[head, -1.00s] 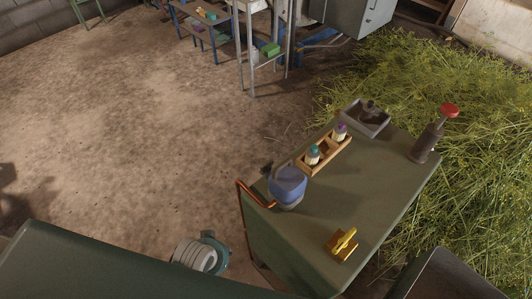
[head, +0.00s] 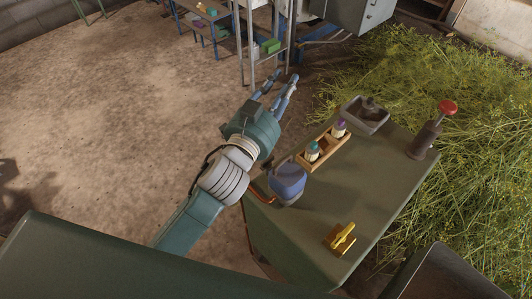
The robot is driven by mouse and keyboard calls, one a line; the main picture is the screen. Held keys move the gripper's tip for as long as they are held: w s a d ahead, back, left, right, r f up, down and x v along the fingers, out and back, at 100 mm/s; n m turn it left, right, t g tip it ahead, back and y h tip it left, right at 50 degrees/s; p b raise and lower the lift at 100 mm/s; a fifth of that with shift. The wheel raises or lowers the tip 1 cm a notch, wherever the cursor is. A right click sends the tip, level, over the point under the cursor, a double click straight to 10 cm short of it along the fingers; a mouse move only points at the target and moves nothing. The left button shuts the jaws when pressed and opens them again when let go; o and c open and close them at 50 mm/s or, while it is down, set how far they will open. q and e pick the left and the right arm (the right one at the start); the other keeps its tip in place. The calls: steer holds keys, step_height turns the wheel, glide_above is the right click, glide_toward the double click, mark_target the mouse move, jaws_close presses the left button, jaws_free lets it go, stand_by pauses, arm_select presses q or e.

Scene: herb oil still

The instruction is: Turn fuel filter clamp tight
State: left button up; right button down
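A blue, rounded fuel filter bowl (head: 288,182) sits at the left edge of the green bench top, beside a copper pipe (head: 262,198). A small dark part stands at its upper left; I cannot tell for certain whether this is the clamp or how tight it is. My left gripper (head: 286,75) is in the air beyond the filter, pointing away toward the back. Its fingers are apart with nothing between them, and it touches nothing. My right gripper is out of view.
On the green bench (head: 355,195) are a wooden rack (head: 325,150) with two small bottles, a grey tray (head: 365,115), a red-topped pump (head: 432,130) and a yellow valve handle (head: 341,238). Cut herbs (head: 480,170) lie to the right. The floor at left is clear.

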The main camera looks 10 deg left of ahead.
arm_select(q)
steer(key=s+d+r+m+h, duration=0.3)
steer(key=d+r+m+h, duration=0.85)
steer(key=d+r, duration=0.2)
steer(key=s+d+r+m+g+h, duration=0.1)
steer(key=s+d+m+g+h, duration=0.75)
steer(key=m+g, duration=0.6)
steer(key=m+g+y, duration=0.4)
steer(key=m+y, duration=0.4)
steer(key=y, duration=1.6)
glide_above(267, 162)
steer(key=w, duration=0.1)
step_height(267, 162, down, 23)
steer(key=shift+m+t, duration=0.25)
steer(key=shift+m, duration=0.05)
steer(key=f+p, duration=0.1)
steer(key=f, duration=0.2)
steer(key=f+p, duration=0.1)
steer(key=f, duration=0.2)
steer(key=f+p, duration=0.2)
steer(key=f, duration=0.1)
steer(key=shift+w+a+f, duration=0.15)
steer(key=shift+a+f, duration=0.1)
steer(key=shift+f, duration=0.55)
jaws_close()
